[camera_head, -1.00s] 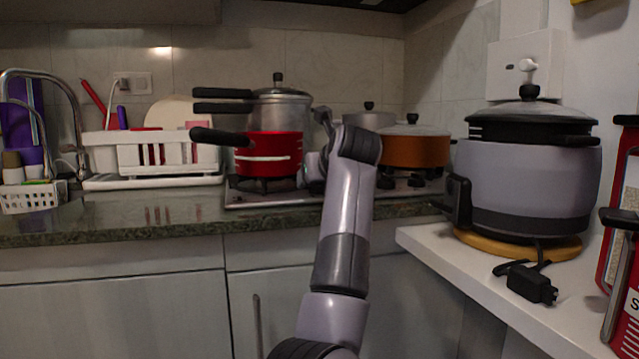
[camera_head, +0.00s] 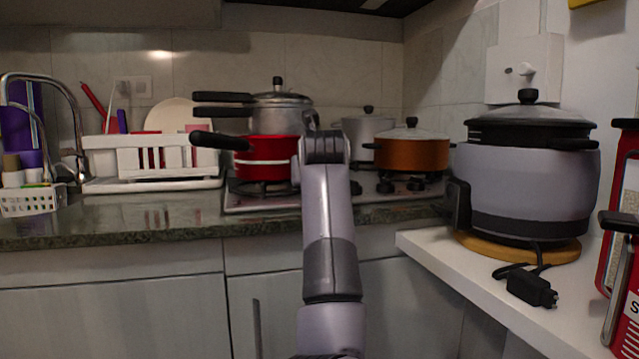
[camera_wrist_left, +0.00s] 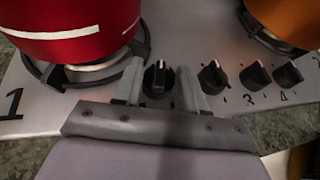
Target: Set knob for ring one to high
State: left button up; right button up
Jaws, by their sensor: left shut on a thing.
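In the left wrist view, the leftmost knob (camera_wrist_left: 158,78) of the row is black, and its light pointer mark faces the top of the picture. My left gripper (camera_wrist_left: 160,84) has one grey finger on each side of this knob and is shut on it. Its number label is hidden. The large "1" (camera_wrist_left: 13,103) is printed on the steel stove top (camera_wrist_left: 45,112) beside the ring under the red pot (camera_wrist_left: 75,25). My right gripper is not in view.
Other black knobs (camera_wrist_left: 212,77) stand close to the right of the gripper. The red pot (camera_head: 266,158) stands on the near left ring, its handle pointing left. An orange pot (camera_head: 412,154) is at the right. A rice cooker (camera_head: 525,180) stands on the white side counter.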

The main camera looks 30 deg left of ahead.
pick_arm(q)
jog(key=shift+a+m+t+h+b, duration=0.15)
jog(key=shift+m+t+h+b, duration=0.2)
jog(key=shift+m+t+h, duration=0.9)
jog(key=shift+m+g+h, duration=0.35)
jog(key=o, duration=1)
jog(key=shift+o, duration=0.2)
jog(key=shift+s, duration=0.1)
jog(key=shift+p+v, duration=0.45)
jog(key=shift+v, duration=3.1)
